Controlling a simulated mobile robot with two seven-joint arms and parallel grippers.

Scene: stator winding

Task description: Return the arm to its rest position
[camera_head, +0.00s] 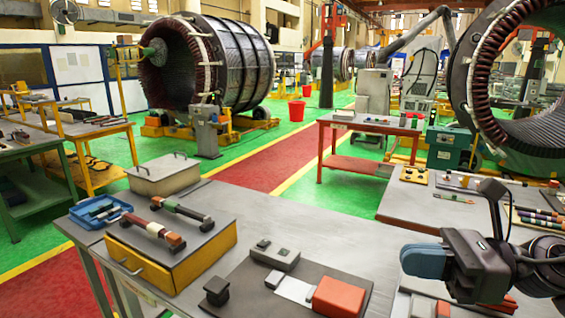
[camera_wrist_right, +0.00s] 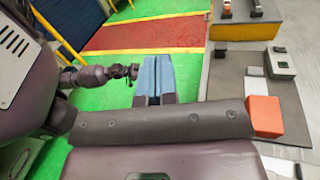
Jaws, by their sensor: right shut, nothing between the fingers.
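My right gripper (camera_head: 415,262) is in the lower right of the head view, its blue fingers pointing left. In the right wrist view the two blue fingers (camera_wrist_right: 152,78) lie together with nothing between them. They appear over the green floor, left of the grey table's edge in that view. My right arm is bent, with dark links at the lower right of the head view. In the right wrist view a dark jointed arm, which appears to be my left one (camera_wrist_right: 100,77), reaches in from the left. Its jaws are too small to read.
The grey table (camera_head: 215,262) carries a dark mat with an orange block (camera_head: 340,297) and a grey device (camera_head: 275,254), a yellow-sided box (camera_head: 150,265) and a blue tray (camera_head: 75,213). Another bench (camera_head: 405,205) stands behind the right gripper. Large stators stand farther back.

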